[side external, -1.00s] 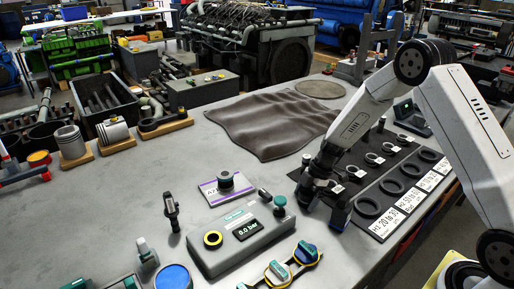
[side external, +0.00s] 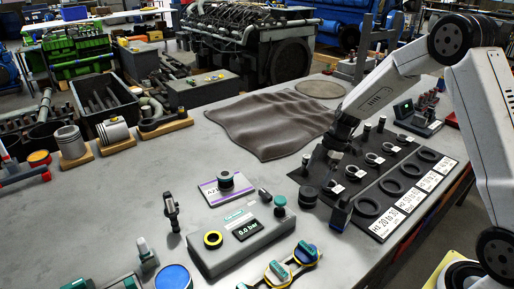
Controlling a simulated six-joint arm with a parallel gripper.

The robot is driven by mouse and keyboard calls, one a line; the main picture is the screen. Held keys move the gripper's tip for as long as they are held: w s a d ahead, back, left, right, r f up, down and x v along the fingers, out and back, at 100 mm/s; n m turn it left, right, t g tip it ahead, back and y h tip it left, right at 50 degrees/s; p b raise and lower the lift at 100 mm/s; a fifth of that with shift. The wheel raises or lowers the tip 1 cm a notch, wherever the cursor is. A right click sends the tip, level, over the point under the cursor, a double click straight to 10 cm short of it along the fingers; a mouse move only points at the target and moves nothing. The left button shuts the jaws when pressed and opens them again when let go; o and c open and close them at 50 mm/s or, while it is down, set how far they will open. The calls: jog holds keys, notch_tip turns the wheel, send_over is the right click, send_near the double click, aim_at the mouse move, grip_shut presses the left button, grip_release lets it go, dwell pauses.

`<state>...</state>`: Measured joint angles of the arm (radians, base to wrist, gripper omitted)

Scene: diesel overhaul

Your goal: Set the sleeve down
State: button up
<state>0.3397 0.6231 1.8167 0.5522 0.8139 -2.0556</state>
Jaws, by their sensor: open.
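Black rings (side external: 367,207) lie in a row beside white label cards (side external: 381,229). Several small parts stand close around my gripper. A grey pressure unit (side external: 242,235) is in front.

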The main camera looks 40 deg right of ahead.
jog(key=shift+v, duration=1.6)
jog(key=s+a+m+h, duration=0.2)
jog(key=s+a+m, duration=0.2)
jog(key=s+m, duration=0.3)
jog(key=s+a+r+m+t+h, duration=0.1)
jog(key=s+a+m+h, duration=0.1)
jog(key=s+a+m, duration=0.3)
jog(key=s+m, duration=0.3)
jog(key=s, duration=0.1)
jog(key=shift+a, duration=0.3)
